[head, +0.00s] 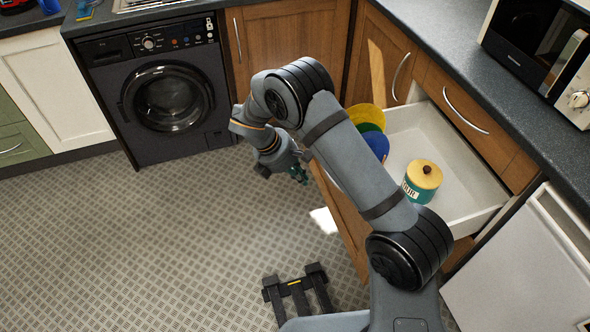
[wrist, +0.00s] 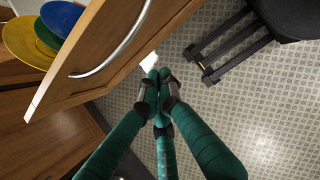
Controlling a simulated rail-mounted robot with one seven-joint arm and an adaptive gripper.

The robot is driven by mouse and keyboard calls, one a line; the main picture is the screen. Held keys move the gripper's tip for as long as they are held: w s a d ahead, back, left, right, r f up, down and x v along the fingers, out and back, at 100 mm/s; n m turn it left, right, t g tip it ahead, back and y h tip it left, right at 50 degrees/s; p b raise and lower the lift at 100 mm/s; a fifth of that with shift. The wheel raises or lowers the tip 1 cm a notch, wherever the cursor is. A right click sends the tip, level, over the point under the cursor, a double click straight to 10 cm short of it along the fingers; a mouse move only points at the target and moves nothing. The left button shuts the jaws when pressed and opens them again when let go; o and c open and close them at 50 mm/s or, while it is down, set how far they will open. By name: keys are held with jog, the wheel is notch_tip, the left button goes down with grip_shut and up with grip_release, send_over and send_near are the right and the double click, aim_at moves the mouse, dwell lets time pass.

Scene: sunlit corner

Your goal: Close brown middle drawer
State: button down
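The brown drawer (head: 345,228) stands pulled out from the right-hand cabinets, its white inside showing. Its wooden front, with a curved metal handle (wrist: 118,48), also shows in the wrist view (wrist: 95,75). Yellow, green and blue plates (head: 368,118) and a teal jar with a yellow lid (head: 423,181) are in it. My gripper (head: 300,175) is outside the drawer, to the left of its front. In the wrist view its green fingers (wrist: 158,82) are drawn together at the tips, with nothing seen between them. My arm hides part of the drawer.
A closed drawer (head: 465,112) is behind the open one, under the dark worktop (head: 500,60). A microwave (head: 545,55) stands on the worktop. A washing machine (head: 165,95) is at the back left. The patterned floor (head: 150,240) at left is clear.

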jog(key=shift+w+d+f+p, duration=0.15)
jog(key=shift+w+d+f, duration=0.1)
jog(key=shift+d, duration=0.55)
jog(key=shift+w+d+f+p, duration=0.15)
jog(key=shift+d+f, duration=0.1)
jog(key=shift+d, duration=0.6)
jog(key=shift+w+d+f+p, duration=0.15)
jog(key=shift+d+f, duration=0.1)
jog(key=shift+d, duration=0.55)
jog(key=shift+d, duration=0.1)
